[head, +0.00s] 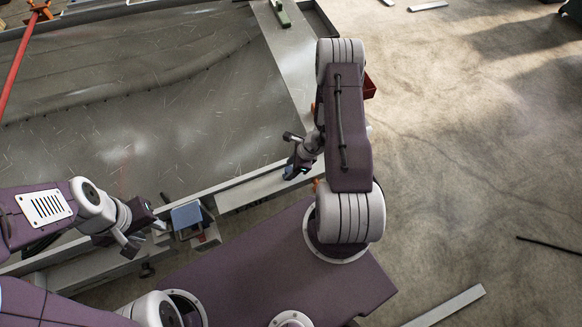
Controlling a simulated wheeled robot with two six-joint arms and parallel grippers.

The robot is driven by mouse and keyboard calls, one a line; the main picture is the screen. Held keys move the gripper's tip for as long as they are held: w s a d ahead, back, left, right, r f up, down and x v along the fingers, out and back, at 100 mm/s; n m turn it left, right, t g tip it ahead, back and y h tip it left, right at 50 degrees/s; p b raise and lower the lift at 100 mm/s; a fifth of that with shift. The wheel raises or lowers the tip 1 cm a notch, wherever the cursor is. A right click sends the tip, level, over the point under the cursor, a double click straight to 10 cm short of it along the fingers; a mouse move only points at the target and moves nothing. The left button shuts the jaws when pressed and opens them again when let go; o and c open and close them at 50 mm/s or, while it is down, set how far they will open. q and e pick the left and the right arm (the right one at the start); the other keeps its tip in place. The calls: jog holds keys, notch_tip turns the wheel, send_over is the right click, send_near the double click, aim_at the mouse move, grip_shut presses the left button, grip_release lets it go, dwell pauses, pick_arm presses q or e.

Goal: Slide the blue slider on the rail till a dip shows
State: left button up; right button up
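A blue-grey block (186,215), which looks like the blue slider, sits at the front edge of the hull panel. The pale grey rail (250,190) runs along that edge. My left gripper (148,236) is just left of the block, with its fingers apart and nothing visible between them. I cannot tell whether a finger touches the block. My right gripper (287,155) hangs over the rail's right part, away from the block. Its fingers look spread and empty. No dip can be made out at this size.
The large grey hull panel (150,110) fills the upper left, with a dark curved seam. A red bar (22,55) crosses its far left corner. A red bin (369,86) is partly behind my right arm. Floor at right is mostly clear.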

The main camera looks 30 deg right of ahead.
pick_arm(q)
notch_tip(320, 180, up, 2)
jog(key=shift+p, duration=1)
pick_arm(e)
jog(key=v, duration=0.9)
jog(key=shift+a+r, duration=0.1)
